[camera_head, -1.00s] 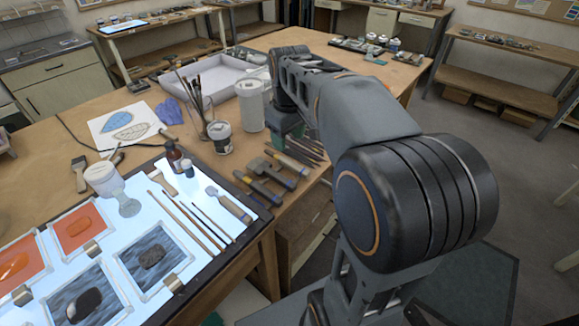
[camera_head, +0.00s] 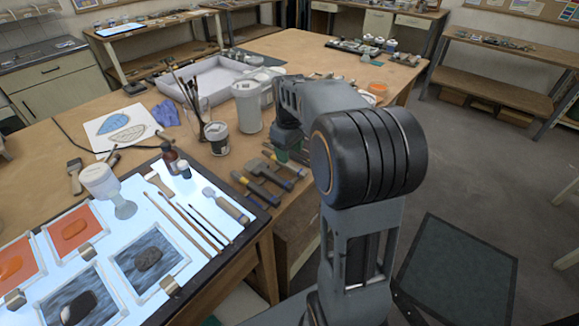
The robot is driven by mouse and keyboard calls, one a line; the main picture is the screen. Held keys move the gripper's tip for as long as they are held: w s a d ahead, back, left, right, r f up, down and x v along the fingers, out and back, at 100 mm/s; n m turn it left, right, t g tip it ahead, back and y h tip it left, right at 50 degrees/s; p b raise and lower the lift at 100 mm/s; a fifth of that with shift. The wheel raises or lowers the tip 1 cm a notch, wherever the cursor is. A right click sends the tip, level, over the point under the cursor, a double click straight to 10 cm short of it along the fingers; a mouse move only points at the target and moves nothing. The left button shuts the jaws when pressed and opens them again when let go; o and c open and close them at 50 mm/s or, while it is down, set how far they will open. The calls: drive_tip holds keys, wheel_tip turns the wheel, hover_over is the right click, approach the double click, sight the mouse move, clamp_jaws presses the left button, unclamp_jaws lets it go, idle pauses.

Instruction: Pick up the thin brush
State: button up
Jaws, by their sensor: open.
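Several slender brushes lie side by side on the lit panel. The rightmost, a dark thin brush (camera_head: 209,223), is the slimmest. To its left lie two longer brown-handled brushes (camera_head: 182,222). My gripper (camera_head: 290,152) hangs at the end of the arm, beyond and to the right of the panel, above the wooden table near the tools. It is open, and nothing shows held in it. Its fingertips are small and partly hidden, so their exact gap is hard to see. It is well apart from the brushes.
A wide-handled tool (camera_head: 226,206) lies right of the thin brush. Hammers (camera_head: 264,190), a paint can (camera_head: 217,138), a white canister (camera_head: 248,106) and a jar of brushes (camera_head: 196,104) stand or lie beyond.

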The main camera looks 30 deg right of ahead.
drive_tip(key=shift+f, duration=2.35)
clamp_jaws()
